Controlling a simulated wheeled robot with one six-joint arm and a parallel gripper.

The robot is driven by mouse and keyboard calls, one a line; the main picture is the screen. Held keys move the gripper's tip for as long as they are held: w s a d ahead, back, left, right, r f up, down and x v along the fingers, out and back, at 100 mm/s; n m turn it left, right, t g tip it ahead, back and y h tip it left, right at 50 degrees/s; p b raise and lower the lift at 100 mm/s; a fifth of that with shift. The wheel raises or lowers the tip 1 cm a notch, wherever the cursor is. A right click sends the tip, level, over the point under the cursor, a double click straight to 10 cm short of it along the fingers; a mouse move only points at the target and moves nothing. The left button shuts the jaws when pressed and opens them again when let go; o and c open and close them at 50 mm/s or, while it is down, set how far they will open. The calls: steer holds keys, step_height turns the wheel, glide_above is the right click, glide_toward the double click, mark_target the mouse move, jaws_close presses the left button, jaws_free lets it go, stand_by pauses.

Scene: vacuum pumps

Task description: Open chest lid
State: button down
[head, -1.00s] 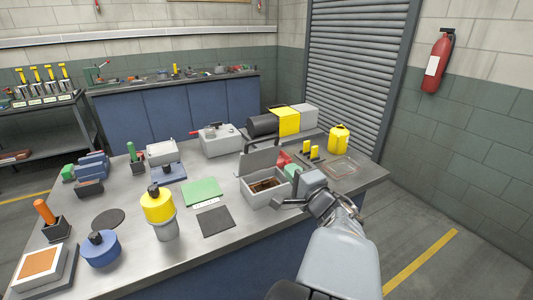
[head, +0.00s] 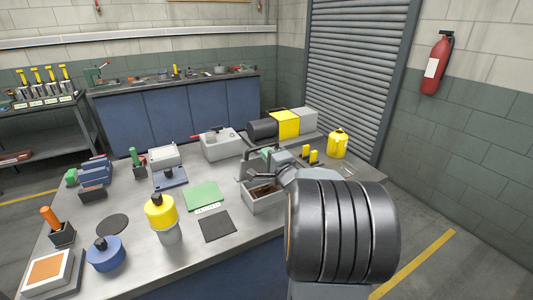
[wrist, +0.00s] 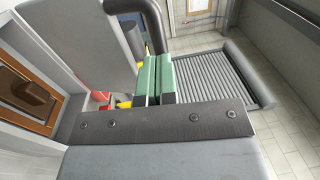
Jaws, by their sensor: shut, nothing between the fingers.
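The chest is a grey box (head: 262,203) on the near workbench, with a brown interior. Its grey lid (head: 252,170) stands raised at the back of the box, partly hidden by my arm in the head view. In the wrist view the lid is the broad grey panel (wrist: 75,40) at upper left, with the brown interior (wrist: 30,97) below it. My gripper (head: 268,154) is above the back of the chest, close to the lid. Its green-padded fingers (wrist: 159,80) are together and empty in the wrist view. I cannot tell whether they touch the lid.
A grey pump with a yellow band (head: 286,124) and a yellow canister (head: 338,143) stand behind the chest. A dark mat (head: 217,226), a green board (head: 203,196) and a yellow-topped cylinder (head: 161,211) lie to the left. A roller shutter (head: 360,75) is behind the bench.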

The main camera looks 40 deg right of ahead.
mark_target(263, 146)
steer(key=shift+w+d, duration=0.1)
steer(key=shift+w, duration=0.25)
steer(key=w+g+p, duration=0.1)
steer(key=p, duration=0.3)
steer(key=w+r+g+p, duration=0.1)
steer(key=p, duration=0.3)
steer(key=shift+w+d+r, duration=0.15)
steer(key=shift+w+r, duration=0.05)
steer(key=shift+w, duration=0.15)
steer(key=shift+f, duration=0.1)
